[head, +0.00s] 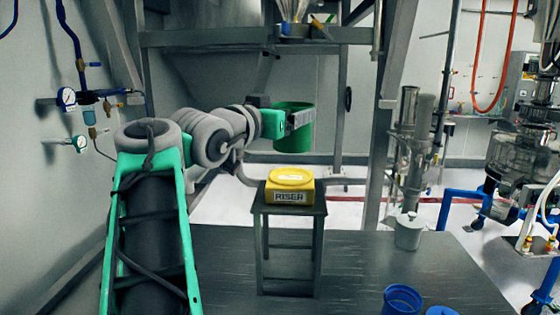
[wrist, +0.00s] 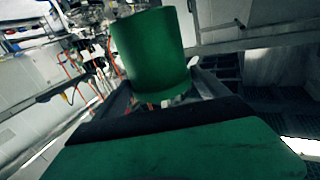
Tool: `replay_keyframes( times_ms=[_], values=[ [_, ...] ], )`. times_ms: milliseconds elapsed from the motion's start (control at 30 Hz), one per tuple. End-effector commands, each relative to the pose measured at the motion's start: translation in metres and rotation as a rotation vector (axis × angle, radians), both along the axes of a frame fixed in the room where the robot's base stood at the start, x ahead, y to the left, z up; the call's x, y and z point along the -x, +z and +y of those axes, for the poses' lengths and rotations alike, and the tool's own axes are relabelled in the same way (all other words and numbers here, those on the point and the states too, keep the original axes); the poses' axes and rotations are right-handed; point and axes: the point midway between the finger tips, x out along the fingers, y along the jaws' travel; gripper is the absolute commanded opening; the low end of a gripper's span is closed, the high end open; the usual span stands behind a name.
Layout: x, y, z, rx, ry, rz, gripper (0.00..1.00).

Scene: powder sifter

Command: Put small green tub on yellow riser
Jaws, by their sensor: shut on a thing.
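The small green tub (head: 294,133) is held up in the air in the head view, behind and above the yellow riser. My gripper (head: 300,119) is shut on the tub near its rim. The tub also shows in the wrist view (wrist: 150,50), upright or slightly tilted, close beyond the gripper's green body. The yellow riser (head: 291,187), marked RISER, sits on a small dark stool in the head view. The tub and the riser look apart, with a gap between them. The fingertips are partly hidden by the tub.
The stool (head: 290,211) stands on a grey table (head: 370,270). A grey pot (head: 409,232) with a lid stands to the right. A blue tub (head: 402,299) and another blue thing (head: 441,311) are at the front edge. A metal frame post (head: 388,110) rises behind.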

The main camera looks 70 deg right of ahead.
Motion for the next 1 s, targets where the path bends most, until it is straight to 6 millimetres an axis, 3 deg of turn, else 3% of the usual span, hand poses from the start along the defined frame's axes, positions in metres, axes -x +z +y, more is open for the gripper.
replay_keyframes(
  times_ms=[200, 400, 567, 733, 1000],
  values=[
    [-0.017, -0.029, -0.061, -0.006, 0.003, 0.004, 0.4],
    [-0.026, -0.067, -0.089, -0.002, 0.006, 0.001, 0.4],
    [-0.029, -0.083, -0.101, -0.002, 0.006, 0.001, 0.4],
    [-0.029, -0.112, -0.101, -0.001, 0.007, 0.001, 0.4],
    [-0.029, -0.115, -0.101, 0.002, 0.007, -0.002, 0.4]
  ],
)
